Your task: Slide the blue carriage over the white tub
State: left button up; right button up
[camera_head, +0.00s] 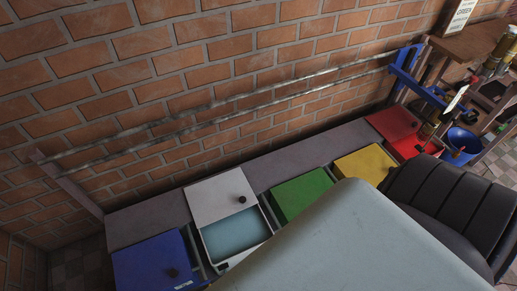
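The blue carriage (404,68) sits at the far right end of the two metal rails, which run along the brick wall. The white tub (209,253) stands in the row below the rails, left of the middle. Its white lid (220,199) with a black knob is set back, so part of the tub is uncovered and a pale blue inside shows. The carriage is well to the right of the white tub, beyond the green and yellow tubs. Neither of my grippers is in view.
The rails (220,108) look clear between carriage and left end. Blue (148,263), green (301,194), yellow (364,164) and red (392,122) tubs share the row. A blue bucket (462,142) and a cluttered wooden table (470,42) are at right. A large pale surface blocks the lower middle.

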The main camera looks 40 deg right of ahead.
aim_at(405, 58)
jog(key=z, duration=2.8)
jog(key=i+l+u, duration=0.2)
jog(key=i+l, duration=0.15)
jog(key=i, duration=0.2)
jog(key=i+l+u, duration=0.2)
jog(key=i+l, duration=0.25)
jog(key=i, duration=0.1)
